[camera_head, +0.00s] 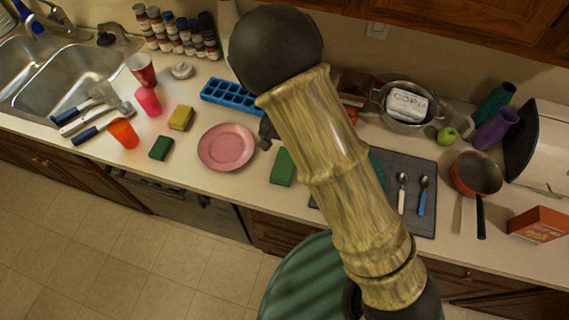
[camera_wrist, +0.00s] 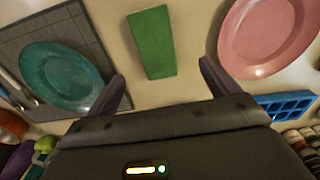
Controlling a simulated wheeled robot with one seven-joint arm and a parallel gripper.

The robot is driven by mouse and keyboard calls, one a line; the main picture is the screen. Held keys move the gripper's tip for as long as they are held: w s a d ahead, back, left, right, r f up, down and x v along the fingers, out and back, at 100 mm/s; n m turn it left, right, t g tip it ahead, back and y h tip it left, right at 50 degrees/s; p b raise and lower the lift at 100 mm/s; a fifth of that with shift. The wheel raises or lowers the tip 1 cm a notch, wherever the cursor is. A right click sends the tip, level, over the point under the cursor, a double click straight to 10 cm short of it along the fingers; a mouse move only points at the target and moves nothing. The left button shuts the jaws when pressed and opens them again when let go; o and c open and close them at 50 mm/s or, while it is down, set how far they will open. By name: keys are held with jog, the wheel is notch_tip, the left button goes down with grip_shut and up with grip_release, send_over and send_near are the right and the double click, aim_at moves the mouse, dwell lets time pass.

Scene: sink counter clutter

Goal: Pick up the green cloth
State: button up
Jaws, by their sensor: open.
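The green cloth (camera_head: 283,166) is a flat green rectangle on the counter, between the pink plate and the dark grey mat. In the wrist view the green cloth (camera_wrist: 152,42) lies ahead of my gripper (camera_wrist: 162,72), between the lines of the two fingers and a little nearer the left one. My gripper is open with nothing between its fingers. In the head view only a dark bit of my gripper (camera_head: 267,132) shows beside the plate; my arm hides the rest.
The pink plate (camera_head: 226,147) is left of the cloth, with a blue ice tray (camera_head: 232,95) behind. The teal plate (camera_wrist: 62,77) lies on the grey mat (camera_head: 421,170) to the right. A dark green sponge (camera_head: 161,147) and yellow sponge (camera_head: 181,117) are further left.

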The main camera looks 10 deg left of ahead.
aim_at(285, 163)
notch_tip(285, 163, down, 5)
jog(key=shift+r+p, duration=0.2)
jog(key=shift+p, duration=0.15)
jog(key=shift+s+d+f+p, duration=0.1)
jog(key=shift+d+f+p, duration=0.1)
jog(key=shift+f+p, duration=0.3)
notch_tip(285, 163, down, 3)
jog(key=shift+s+d+f+p, duration=0.1)
jog(key=shift+d+f+p, duration=0.1)
jog(key=shift+p, duration=0.3)
jog(key=shift+f, duration=0.45)
jog(key=shift+s+a+r, duration=0.1)
